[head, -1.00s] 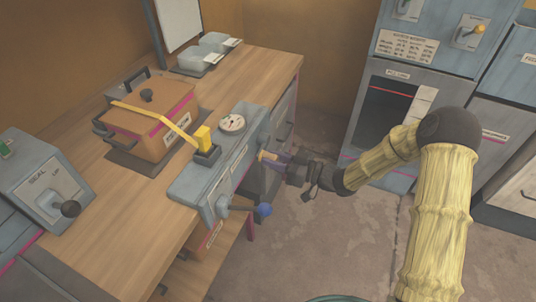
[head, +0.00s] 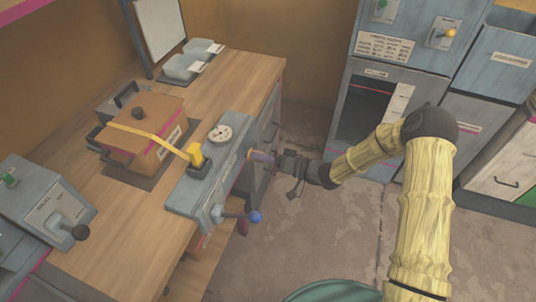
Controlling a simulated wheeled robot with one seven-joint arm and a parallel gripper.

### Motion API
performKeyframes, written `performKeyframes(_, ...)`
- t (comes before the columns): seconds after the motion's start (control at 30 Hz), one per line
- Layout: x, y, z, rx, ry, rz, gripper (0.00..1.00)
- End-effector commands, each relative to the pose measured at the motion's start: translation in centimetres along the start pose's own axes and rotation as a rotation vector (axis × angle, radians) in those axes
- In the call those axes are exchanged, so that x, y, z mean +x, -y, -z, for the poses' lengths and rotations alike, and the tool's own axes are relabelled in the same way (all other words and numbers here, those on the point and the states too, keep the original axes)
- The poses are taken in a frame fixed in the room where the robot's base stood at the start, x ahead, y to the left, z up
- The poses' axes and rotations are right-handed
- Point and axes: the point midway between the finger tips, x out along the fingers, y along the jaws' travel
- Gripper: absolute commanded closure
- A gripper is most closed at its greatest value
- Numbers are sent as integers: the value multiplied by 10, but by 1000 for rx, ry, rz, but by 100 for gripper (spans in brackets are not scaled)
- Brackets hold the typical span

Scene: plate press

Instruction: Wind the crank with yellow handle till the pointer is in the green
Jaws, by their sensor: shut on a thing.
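My gripper (head: 268,159) is at the front face of the grey-blue press panel (head: 182,200), on its right side. It is shut on the crank with the yellow handle (head: 250,153); only a small yellowish part shows, and the fingers hide the rest. A round dial (head: 220,134) with a pale face sits on top of the panel, above the gripper. Its pointer and any green part are too small to read. A second crank with a blue knob (head: 255,217) sticks out lower on the same face, apart from my gripper.
A yellow bar (head: 145,133) runs from the panel over a brown box (head: 150,125) on the wooden table (head: 115,255). A grey lever unit (head: 40,205) stands at left. Cabinets (head: 375,95) stand behind at right. The floor at right of the table is open.

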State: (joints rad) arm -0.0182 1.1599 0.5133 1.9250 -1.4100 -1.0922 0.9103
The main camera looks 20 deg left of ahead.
Motion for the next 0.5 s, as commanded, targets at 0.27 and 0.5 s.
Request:
performKeyframes(0.27,2,1,0,11,2,3,100)
performKeyframes(0.5,2,1,0,11,2,2,61)
